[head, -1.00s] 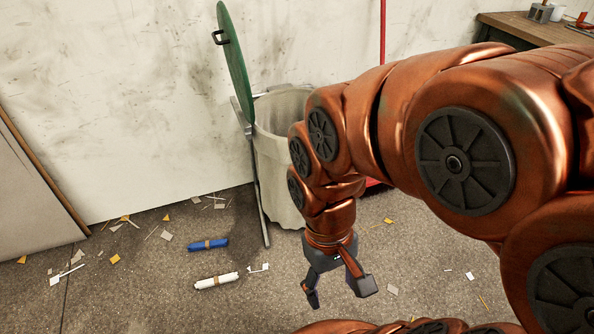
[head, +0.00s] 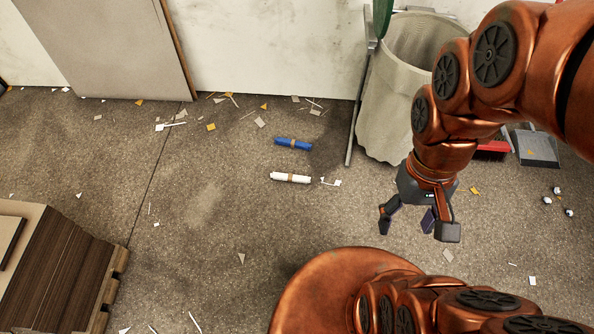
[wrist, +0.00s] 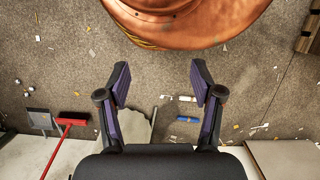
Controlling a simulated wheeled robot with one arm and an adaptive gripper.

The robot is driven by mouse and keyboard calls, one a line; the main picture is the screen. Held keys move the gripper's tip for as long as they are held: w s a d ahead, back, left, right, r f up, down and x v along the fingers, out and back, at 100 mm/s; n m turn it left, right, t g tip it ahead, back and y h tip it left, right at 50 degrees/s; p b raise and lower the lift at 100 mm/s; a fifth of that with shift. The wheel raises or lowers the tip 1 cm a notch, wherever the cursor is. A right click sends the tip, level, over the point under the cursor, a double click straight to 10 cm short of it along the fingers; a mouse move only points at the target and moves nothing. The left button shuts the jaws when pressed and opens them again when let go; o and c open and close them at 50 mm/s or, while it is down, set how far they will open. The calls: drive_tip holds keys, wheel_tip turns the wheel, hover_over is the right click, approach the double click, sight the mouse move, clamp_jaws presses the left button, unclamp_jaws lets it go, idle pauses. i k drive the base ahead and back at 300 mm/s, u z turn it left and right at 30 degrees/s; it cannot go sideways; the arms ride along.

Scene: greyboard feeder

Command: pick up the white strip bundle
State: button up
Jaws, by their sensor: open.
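The white strip bundle (head: 290,178) lies on the floor near the middle of the head view, with a tan band around its middle. In the wrist view the white bundle (wrist: 187,98) shows small, next to the right finger and partly behind it. My gripper (head: 420,232) is open and empty. It hangs above the floor, to the right of the bundle and apart from it. In the wrist view its two fingers (wrist: 160,85) are spread wide.
A blue bundle (head: 293,143) lies just behind the white one. A grey bin (head: 392,105) stands at the wall, with a red broom (head: 494,147) and dustpan (head: 538,147) to its right. Stacked boards (head: 50,270) stand front left.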

sight(290, 177)
drive_tip(key=u, duration=0.05)
drive_tip(key=k, duration=0.55)
drive_tip(key=u, duration=0.5)
drive_tip(key=i, duration=1.2)
drive_tip(key=u, duration=0.65)
